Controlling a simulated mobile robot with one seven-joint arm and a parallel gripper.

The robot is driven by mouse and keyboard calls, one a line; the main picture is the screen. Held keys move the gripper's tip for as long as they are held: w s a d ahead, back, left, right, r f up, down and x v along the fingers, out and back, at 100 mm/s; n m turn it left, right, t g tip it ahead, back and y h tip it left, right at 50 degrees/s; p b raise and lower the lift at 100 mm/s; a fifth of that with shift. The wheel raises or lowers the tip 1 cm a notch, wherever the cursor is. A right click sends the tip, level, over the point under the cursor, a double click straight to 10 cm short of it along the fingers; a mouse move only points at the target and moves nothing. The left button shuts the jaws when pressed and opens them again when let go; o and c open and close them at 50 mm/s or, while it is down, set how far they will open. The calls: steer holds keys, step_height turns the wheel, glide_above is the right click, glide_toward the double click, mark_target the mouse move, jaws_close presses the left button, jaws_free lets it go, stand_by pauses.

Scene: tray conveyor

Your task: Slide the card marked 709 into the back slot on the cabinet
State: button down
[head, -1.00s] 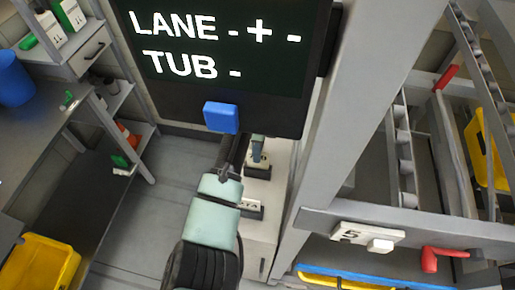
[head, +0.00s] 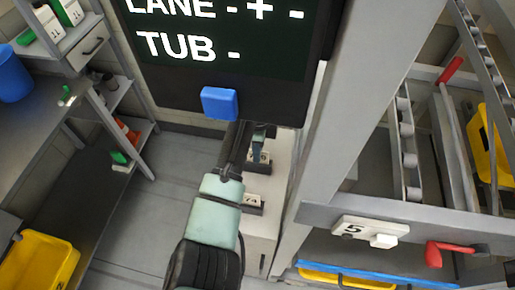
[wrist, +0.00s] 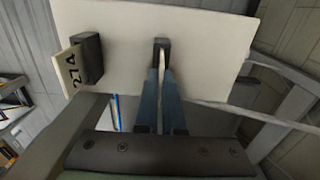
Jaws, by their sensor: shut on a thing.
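The pale cabinet (head: 262,232) stands beyond my forearm, and its white top (wrist: 215,40) fills the upper wrist view. It bears two dark slot holders. The front holder (wrist: 88,58) has a white card (wrist: 69,68) upright in it, with dark characters partly readable. The back holder (wrist: 161,43) is directly at my fingertips (wrist: 161,72); it also shows in the head view (head: 258,168). My gripper (head: 259,146) is shut on a white card (head: 263,157) at the back holder. Its number is unreadable and the fingers hide how deep it sits.
A dark sign (head: 220,50) with a blue block (head: 220,102) hangs over my arm. A grey frame post (head: 365,95) stands right of the cabinet. A shelf (head: 110,75) and a yellow tub (head: 40,265) are at the left, with bare floor between.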

steer(key=c, duration=1)
jaws_free()
steer(key=shift+o, duration=0.2)
step_height(320, 180, up, 6)
steer(key=shift+r, duration=0.2)
steer(key=shift+r+p, duration=0.4)
steer(key=shift+r, duration=0.2)
steer(key=shift+f, duration=0.1)
